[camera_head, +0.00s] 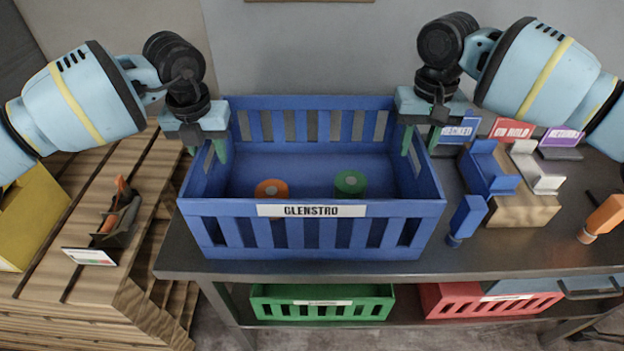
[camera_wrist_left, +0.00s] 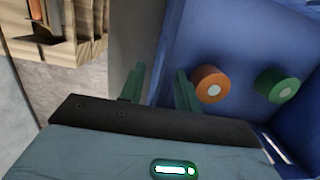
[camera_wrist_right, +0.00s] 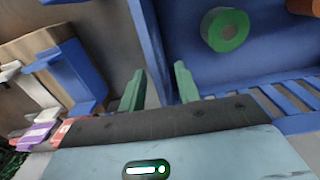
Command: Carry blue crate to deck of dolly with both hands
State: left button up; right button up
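The blue crate (camera_head: 310,238), labelled GLENSTRO, stands upright on a dark table. An orange roll (camera_head: 271,190) and a green roll (camera_head: 350,184) lie inside it. My left gripper (camera_head: 206,147) is at the crate's left side wall, its fingers apart on either side of the wall; they also show in the left wrist view (camera_wrist_left: 160,88). My right gripper (camera_head: 420,140) is likewise open astride the right side wall, also in the right wrist view (camera_wrist_right: 158,88). Gaps show between fingers and walls. No dolly is in view.
A green crate (camera_head: 322,308) and a red crate (camera_head: 470,303) sit below. A wooden pallet stack (camera_head: 110,200) stands left. A wall is behind.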

pick_arm(q)
jog(key=shift+f, duration=0.2)
pick_arm(e)
jog(key=shift+f, duration=0.2)
pick_arm(q)
jog(key=shift+c, duration=0.4)
pick_arm(e)
jog(key=shift+c, duration=0.4)
pick_arm(q)
grip_shut()
pick_arm(e)
grip_shut()
pick_arm(q)
jog(key=shift+a+r, duration=0.1)
pick_arm(e)
jog(key=shift+d+r, duration=0.1)
